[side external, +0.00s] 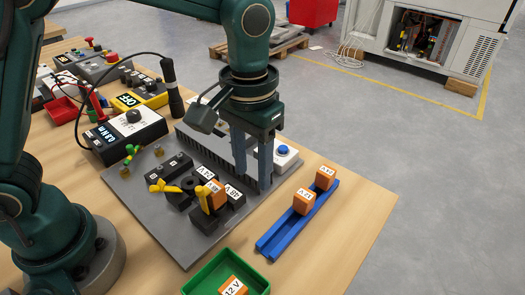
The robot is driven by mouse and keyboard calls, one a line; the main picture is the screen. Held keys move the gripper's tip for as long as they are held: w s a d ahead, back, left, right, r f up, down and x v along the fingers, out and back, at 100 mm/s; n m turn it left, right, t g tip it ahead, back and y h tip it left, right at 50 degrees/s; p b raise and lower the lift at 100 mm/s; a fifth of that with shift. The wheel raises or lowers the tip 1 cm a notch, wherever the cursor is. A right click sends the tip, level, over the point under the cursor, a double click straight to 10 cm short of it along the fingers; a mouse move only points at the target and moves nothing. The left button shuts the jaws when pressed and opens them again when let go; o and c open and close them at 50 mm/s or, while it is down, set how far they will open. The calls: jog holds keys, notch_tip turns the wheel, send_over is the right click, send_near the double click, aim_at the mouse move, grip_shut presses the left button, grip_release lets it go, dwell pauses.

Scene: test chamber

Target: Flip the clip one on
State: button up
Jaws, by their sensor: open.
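A grey board (190,238) on the wooden table carries several black blocks with white labels. A yellow lever (165,187) lies low at the left of these blocks. Another yellow piece (203,199) stands up beside an orange block (216,194) at the right of the group. I cannot tell which part is clip one, nor read its state. My gripper (252,184) points down over the board's right part, right of the black blocks. Its two fingers are apart, with nothing seen between them. The fingers hide part of the board behind them.
A white box with a blue button (282,150) is just right of my gripper. A blue rail (275,238) with two orange blocks lies to the right. A green tray (197,283) holds an orange block in front. A black meter (112,150) and probe stand behind left.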

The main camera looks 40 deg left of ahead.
jog(key=d+f, duration=0.1)
jog(key=d, duration=0.1)
jog(key=d+f, duration=0.1)
jog(key=s+d+f, duration=0.1)
jog(key=d, duration=0.1)
jog(key=shift+d+f, duration=0.3)
jog(key=f, duration=0.3)
jog(key=shift+s+d+f, duration=0.1)
jog(key=shift+d, duration=0.25)
jog(key=shift+f, duration=0.55)
jog(key=shift+w+a+r, duration=0.1)
jog(key=shift+w+r, duration=0.05)
jog(key=shift+w, duration=0.05)
jog(key=w+a+r+n+t+h, duration=0.15)
jog(key=a+r+t, duration=0.25)
jog(key=a+r, duration=0.7)
jog(key=s+a+r+m+t+y, duration=0.1)
jog(key=s+a, duration=0.5)
jog(key=s, duration=0.5)
jog(key=shift+s+a+r+t, duration=0.15)
jog(key=shift+s+r+t, duration=0.15)
